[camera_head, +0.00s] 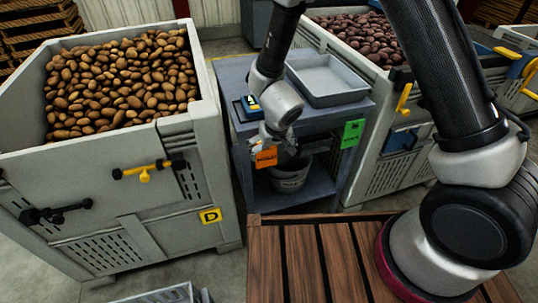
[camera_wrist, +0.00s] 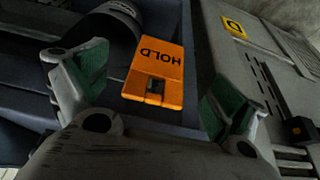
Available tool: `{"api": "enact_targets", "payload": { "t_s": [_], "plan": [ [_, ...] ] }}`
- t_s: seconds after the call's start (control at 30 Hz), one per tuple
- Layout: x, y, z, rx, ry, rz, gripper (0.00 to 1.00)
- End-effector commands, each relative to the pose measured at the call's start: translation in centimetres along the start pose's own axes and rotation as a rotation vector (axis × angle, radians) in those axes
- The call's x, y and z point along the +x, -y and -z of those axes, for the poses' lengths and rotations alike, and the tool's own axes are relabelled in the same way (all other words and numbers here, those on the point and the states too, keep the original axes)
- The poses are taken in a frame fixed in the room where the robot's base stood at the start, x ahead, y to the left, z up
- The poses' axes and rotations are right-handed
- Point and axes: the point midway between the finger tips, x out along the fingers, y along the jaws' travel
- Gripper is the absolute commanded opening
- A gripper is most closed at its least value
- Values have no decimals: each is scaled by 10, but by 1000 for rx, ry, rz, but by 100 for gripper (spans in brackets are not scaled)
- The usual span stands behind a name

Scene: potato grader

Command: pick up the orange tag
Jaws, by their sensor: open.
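The orange tag (camera_head: 266,157) hangs at the front left of the blue-grey cart (camera_head: 226,72). My gripper (camera_head: 275,141) is at the cart's front, close by the tag. In the wrist view my gripper (camera_wrist: 155,85) is open, its green-padded fingers on either side of the tag. Both fingers appear apart from it. I cannot tell the remaining depth to the tag.
A green tag (camera_head: 352,133) hangs at the cart's right. A grey tray (camera_head: 327,88) stands on top, and a bucket (camera_head: 290,178) is on the lower shelf. A crate of potatoes marked D (camera_head: 95,175) stands left; another crate (camera_head: 385,175) stands right.

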Motion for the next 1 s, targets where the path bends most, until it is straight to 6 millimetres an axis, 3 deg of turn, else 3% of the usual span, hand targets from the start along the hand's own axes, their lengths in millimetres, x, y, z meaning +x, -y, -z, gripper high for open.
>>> {"api": "enact_targets", "payload": {
  "t_s": [0.23,0.5,0.83,1.0],
  "plan": [
    [20,1,1,0,1,2,96],
    [59,2,6,0,1,2,96],
    [66,2,7,3,0,3,96],
    [65,2,7,3,0,3,65]
  ]
}}
